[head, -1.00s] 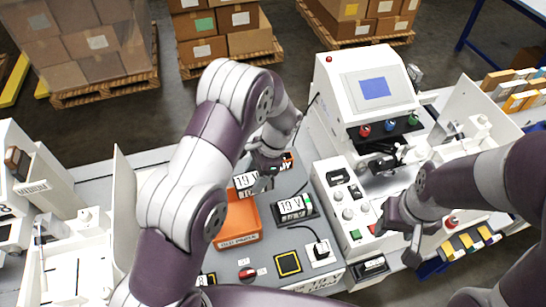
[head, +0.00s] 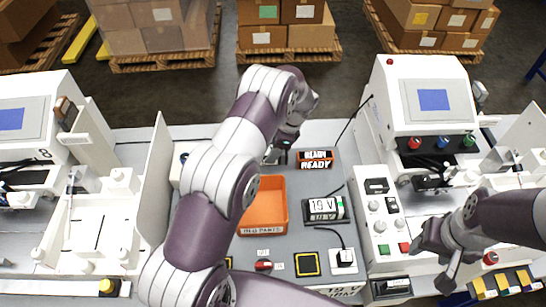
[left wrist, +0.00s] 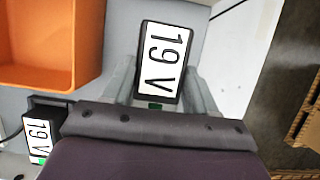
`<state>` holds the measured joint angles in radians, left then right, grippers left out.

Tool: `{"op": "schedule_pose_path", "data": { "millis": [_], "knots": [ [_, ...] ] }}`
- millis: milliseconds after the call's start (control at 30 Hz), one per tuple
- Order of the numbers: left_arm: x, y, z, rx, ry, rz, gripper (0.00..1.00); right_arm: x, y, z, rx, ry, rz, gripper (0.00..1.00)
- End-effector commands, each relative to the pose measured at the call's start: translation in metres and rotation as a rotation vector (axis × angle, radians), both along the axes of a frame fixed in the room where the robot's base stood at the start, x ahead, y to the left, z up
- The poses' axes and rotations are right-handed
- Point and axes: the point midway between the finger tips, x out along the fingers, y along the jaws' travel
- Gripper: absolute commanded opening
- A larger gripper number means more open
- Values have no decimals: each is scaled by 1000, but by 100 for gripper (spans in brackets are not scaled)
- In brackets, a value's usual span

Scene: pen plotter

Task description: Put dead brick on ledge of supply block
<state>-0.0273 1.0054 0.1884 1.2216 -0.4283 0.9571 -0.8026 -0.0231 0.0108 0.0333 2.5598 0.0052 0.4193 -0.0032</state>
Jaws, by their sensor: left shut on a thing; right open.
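My left gripper (head: 278,152) is shut on a black brick with a white "19 V" label, seen close up in the left wrist view (left wrist: 161,62). In the head view my left arm hides this brick. I cannot tell which part is the ledge. My right gripper (head: 437,258) is open and empty by the right-hand console.
The orange "OLD PARTS" bin (head: 264,204) looks empty. A cable runs to a white socket (head: 344,259) in front. The button console (head: 385,215) and the screen machine (head: 430,98) stand right. A white upright panel (head: 155,180) stands left.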

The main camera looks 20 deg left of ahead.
Motion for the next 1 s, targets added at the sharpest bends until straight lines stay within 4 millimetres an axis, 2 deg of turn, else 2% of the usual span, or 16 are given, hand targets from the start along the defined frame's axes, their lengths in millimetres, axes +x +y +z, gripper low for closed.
{"op": "schedule_pose_path", "data": {
  "millis": [67,133,233,567,600,667,900,1000],
  "knots": [
    [-1,1,-15,0,4,-1,14,0,0,0,0,0,0,53],
    [-1,0,-23,0,4,-2,14,0,0,9,0,1,0,53],
    [0,0,-35,-1,1,-1,14,0,0,12,0,0,0,53],
    [0,0,-42,-1,1,-1,14,0,0,5,0,0,0,53],
    [-1,0,-41,-1,1,-1,67,0,0,6,0,0,0,53],
    [-1,0,-41,0,2,0,83,0,0,7,0,0,0,53],
    [-1,0,-40,0,2,0,83,0,0,7,0,0,0,53],
    [0,-1,-32,-1,1,-1,83,0,0,15,0,0,0,53]
  ]
}}
